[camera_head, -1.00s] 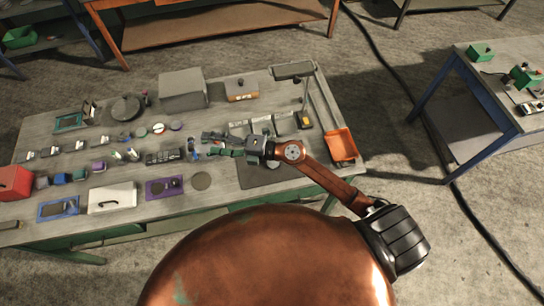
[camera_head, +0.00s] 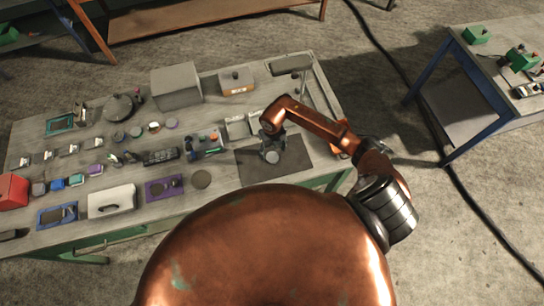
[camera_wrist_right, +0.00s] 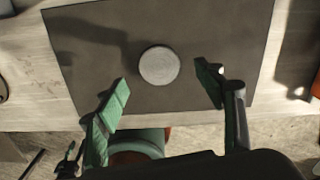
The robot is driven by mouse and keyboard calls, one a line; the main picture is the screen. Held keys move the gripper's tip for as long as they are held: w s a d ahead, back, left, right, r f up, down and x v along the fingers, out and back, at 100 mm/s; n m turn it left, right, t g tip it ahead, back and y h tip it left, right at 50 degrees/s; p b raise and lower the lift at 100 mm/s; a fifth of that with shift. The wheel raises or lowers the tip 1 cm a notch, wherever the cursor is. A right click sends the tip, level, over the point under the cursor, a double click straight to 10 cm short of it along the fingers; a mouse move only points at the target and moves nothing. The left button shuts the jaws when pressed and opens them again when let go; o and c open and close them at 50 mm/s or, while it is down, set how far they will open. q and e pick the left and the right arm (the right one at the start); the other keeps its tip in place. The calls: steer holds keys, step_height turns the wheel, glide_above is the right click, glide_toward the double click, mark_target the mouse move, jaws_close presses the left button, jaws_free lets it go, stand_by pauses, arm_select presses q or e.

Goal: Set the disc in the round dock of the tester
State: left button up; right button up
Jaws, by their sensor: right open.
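A light grey disc (camera_wrist_right: 159,65) lies flat on the dark mat (camera_wrist_right: 215,20) in the right wrist view. It also shows in the head view (camera_head: 271,157). My right gripper (camera_wrist_right: 168,88) is open, with green fingers on either side of the disc's near side in the picture. The fingers look apart from the disc and hold nothing. In the head view my right gripper (camera_head: 272,148) points down over the mat. A purple-framed unit (camera_head: 164,189) with a dark round part lies left of the mat; I cannot tell whether it is the tester. My left gripper is out of view.
A flat round grey piece (camera_head: 201,179) lies between the purple unit and the mat. A white case (camera_head: 111,201), a black keypad-like block (camera_head: 160,156) and a grey box (camera_head: 176,87) stand on the crowded table. The mat around the disc is clear.

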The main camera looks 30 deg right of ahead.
mark_target(272, 157)
steer(key=shift+f+p, duration=0.55)
steer(key=shift+f, duration=1.6)
steer(key=c, duration=1.7)
steer(key=shift+r, duration=0.1)
